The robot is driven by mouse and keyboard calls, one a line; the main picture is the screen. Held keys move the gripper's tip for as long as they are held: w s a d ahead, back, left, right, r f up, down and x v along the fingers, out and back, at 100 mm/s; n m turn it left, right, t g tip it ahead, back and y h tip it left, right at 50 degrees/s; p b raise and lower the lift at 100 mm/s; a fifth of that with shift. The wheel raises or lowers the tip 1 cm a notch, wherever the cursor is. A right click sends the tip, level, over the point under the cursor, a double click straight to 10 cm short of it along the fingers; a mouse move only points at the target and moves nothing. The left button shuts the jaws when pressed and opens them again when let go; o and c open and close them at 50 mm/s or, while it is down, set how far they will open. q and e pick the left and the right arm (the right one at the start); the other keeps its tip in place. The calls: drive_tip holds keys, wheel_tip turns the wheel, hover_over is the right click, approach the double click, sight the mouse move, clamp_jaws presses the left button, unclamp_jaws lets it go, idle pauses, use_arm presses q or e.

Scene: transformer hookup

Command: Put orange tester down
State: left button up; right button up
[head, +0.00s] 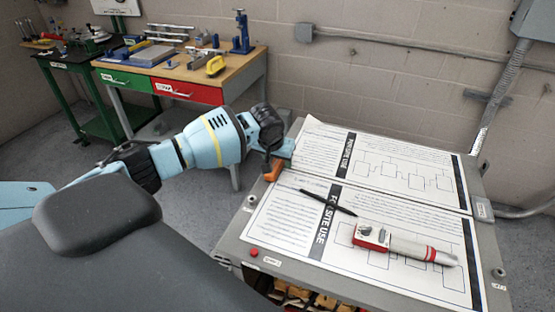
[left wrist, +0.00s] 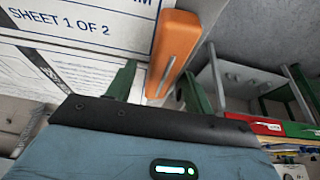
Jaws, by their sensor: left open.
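The orange tester (head: 272,171) is at the left edge of the worktable (head: 232,243), by the edge of the printed sheets. It also shows in the left wrist view (left wrist: 177,42), long and flat with a grey strip down its face. My left gripper (head: 282,152) is at the tester, and its dark green fingers (left wrist: 160,88) are apart in the left wrist view. The tester's near end lies between them with gaps visible. Whether the tester rests fully on the table I cannot tell. My right gripper is not in view.
Two printed sheets (head: 385,165) cover most of the tabletop. A black pen (head: 328,202) and a red and grey handheld tool (head: 405,245) lie on them. A red button (head: 254,252) is at the front left corner. A workbench (head: 150,72) with tools stands behind, at the left.

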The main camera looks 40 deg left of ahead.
use_arm(q)
drive_tip(key=p+v, duration=0.2)
drive_tip(key=v, duration=1)
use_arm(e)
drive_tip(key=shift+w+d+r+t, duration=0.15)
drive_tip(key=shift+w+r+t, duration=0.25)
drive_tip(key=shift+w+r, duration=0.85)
use_arm(q)
drive_tip(key=shift+f, duration=0.1)
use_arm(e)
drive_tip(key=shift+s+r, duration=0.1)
